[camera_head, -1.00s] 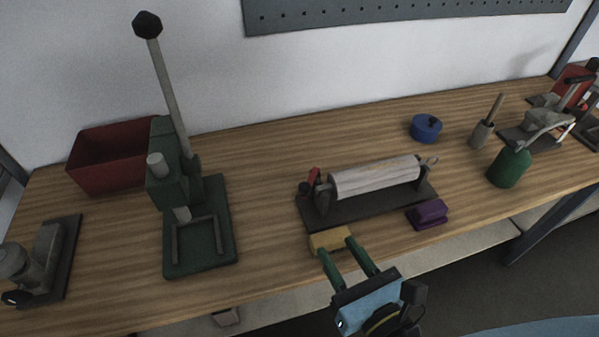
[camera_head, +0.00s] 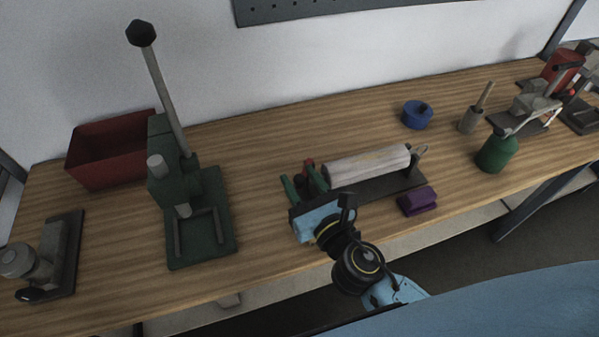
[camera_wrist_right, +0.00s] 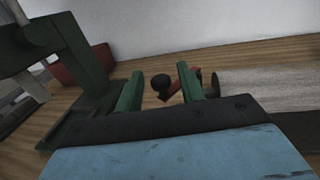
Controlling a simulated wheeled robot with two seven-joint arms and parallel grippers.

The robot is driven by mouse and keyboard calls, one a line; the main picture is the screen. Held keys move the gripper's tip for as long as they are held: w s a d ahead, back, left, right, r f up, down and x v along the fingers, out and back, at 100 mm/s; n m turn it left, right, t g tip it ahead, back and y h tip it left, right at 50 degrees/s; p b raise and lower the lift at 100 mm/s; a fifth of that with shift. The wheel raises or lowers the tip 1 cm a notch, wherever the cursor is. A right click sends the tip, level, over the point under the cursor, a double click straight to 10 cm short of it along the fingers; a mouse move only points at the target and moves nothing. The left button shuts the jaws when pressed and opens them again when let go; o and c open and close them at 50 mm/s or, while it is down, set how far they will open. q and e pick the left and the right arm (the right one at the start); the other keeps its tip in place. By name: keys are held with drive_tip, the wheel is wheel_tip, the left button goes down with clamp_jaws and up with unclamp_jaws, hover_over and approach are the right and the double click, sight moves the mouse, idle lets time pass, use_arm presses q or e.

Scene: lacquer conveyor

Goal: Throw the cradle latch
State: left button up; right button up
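The cradle (camera_head: 376,190) is a dark base with a pale, wood-grained roller (camera_head: 366,166) lying in it. Its red latch (camera_head: 309,165) is at the left end, partly hidden behind my right gripper. My right gripper (camera_head: 303,184) is open, its two green fingers spread at that end. In the right wrist view, the red latch (camera_wrist_right: 173,90) shows between and beyond the fingers, beside a round black knob (camera_wrist_right: 160,81). I cannot tell whether a finger touches it. My left gripper is not in view.
A green lever press (camera_head: 201,240) and a red bin (camera_head: 98,160) stand left. A purple block (camera_head: 417,201) sits close to the cradle's front right. A blue round pot (camera_head: 417,114) and a green bottle (camera_head: 495,154) are farther right. The wood between press and cradle is clear.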

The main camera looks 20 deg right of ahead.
drive_tip(key=shift+w+a, duration=0.1)
drive_tip(key=shift+w, duration=0.35)
clamp_jaws()
